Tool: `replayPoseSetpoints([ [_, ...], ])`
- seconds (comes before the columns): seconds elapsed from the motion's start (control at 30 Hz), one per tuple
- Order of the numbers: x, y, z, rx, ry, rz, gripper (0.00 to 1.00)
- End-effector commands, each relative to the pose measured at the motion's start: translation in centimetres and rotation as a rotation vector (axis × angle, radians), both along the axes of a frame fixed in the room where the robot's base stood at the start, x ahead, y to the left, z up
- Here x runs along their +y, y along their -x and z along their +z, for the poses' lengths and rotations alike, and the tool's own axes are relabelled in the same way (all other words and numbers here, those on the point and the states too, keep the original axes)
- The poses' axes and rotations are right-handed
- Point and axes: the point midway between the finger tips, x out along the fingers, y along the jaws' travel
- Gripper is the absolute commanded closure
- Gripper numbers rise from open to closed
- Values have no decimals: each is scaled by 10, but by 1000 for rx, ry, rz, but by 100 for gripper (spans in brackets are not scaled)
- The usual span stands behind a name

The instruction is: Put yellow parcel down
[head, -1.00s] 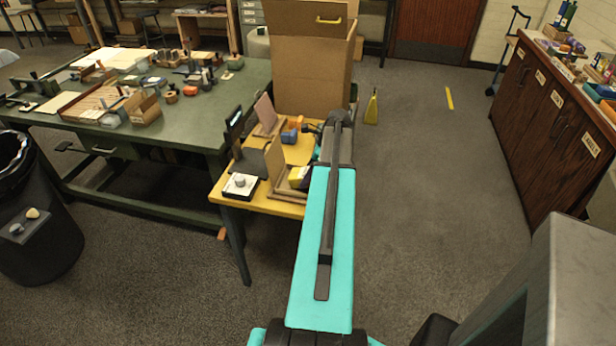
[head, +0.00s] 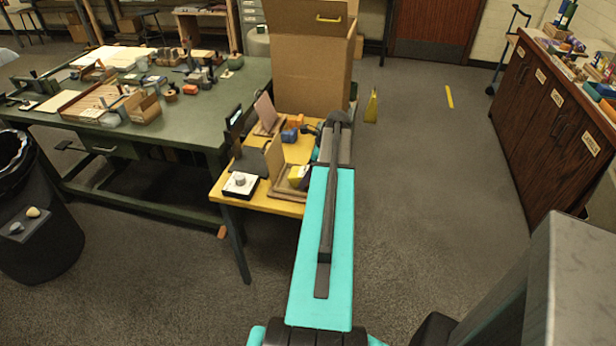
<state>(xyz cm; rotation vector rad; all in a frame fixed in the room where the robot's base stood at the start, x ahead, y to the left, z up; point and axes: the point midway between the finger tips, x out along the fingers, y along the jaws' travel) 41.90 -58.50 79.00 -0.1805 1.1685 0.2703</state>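A yellow block (head: 297,174), which looks like the yellow parcel, shows beside an upright tan board of a wooden holder (head: 274,160) on the small yellow table (head: 228,190). Its right side is hidden behind my turquoise arm, so I cannot tell whether it is held or touches the holder. My arm reaches forward over the right part of this table. My gripper's fingers are hidden behind the arm.
A large cardboard box (head: 312,75) stands behind.

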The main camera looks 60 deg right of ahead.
Motion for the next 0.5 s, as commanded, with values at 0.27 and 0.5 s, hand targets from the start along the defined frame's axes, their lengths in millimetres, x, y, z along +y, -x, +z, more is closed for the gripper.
replayPoseSetpoints([
  [0.27, 0, 0, -2, 0, 0, 0, 25],
  [0.5, 0, 0, -4, 0, 0, 0, 25],
])
